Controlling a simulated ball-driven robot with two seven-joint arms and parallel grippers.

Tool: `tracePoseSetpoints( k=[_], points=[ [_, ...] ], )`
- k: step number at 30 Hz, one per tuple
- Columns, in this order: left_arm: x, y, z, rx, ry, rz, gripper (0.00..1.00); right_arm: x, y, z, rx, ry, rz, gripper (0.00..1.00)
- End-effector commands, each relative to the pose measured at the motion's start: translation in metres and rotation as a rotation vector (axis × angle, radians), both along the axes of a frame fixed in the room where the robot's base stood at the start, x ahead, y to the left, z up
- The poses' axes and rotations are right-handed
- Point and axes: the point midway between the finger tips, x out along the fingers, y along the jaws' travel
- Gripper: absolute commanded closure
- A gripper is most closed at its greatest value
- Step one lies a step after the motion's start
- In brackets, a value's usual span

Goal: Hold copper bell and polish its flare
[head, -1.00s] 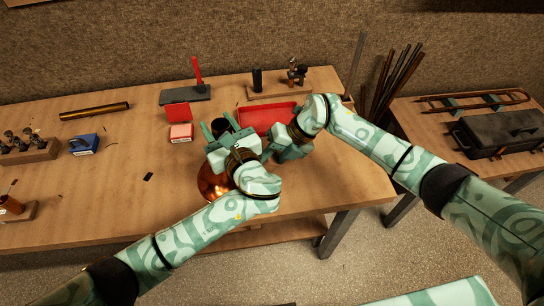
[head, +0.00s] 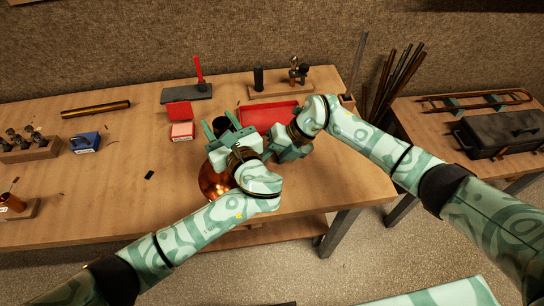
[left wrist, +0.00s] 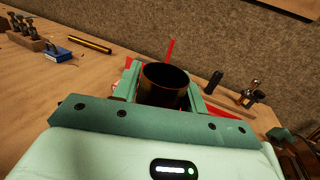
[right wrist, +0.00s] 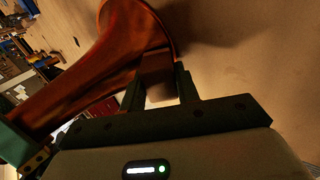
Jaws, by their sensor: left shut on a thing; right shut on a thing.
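The copper bell (head: 213,184) is over the front of the bench, partly hidden under my left arm in the head view. My left gripper (head: 222,130) is shut around its narrow tube end, whose dark round opening (left wrist: 165,76) faces up between the fingers in the left wrist view. In the right wrist view the bell's flare (right wrist: 135,40) spreads wide. My right gripper (right wrist: 160,88) is shut on a small brownish block (right wrist: 156,73), which lies against or very close to the flare's rim. In the head view my right gripper (head: 276,152) is beside the bell's right side.
A red tray (head: 268,113) lies just behind the grippers, with a red-and-white box (head: 182,132) to its left. A wooden tool stand (head: 280,89) and a dark slab (head: 180,95) stand further back. A brass tube (head: 95,109) and a blue tool (head: 87,142) lie left. The bench's front left is mostly clear.

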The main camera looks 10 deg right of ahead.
Motion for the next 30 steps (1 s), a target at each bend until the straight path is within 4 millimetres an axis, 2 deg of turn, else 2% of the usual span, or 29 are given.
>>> tracePoseSetpoints(
  k=[23,30],
  points=[
    [-0.0001,0.0001,-0.0008,0.001,0.001,0.0,0.8,-0.0001,0.0037,-0.0046,0.001,0.001,0.001,0.87],
    [-0.0002,0.0,-0.0007,0.001,0.001,0.0,0.8,0.0059,0.004,-0.0048,0.0,0.001,0.0,0.87]
  ],
)
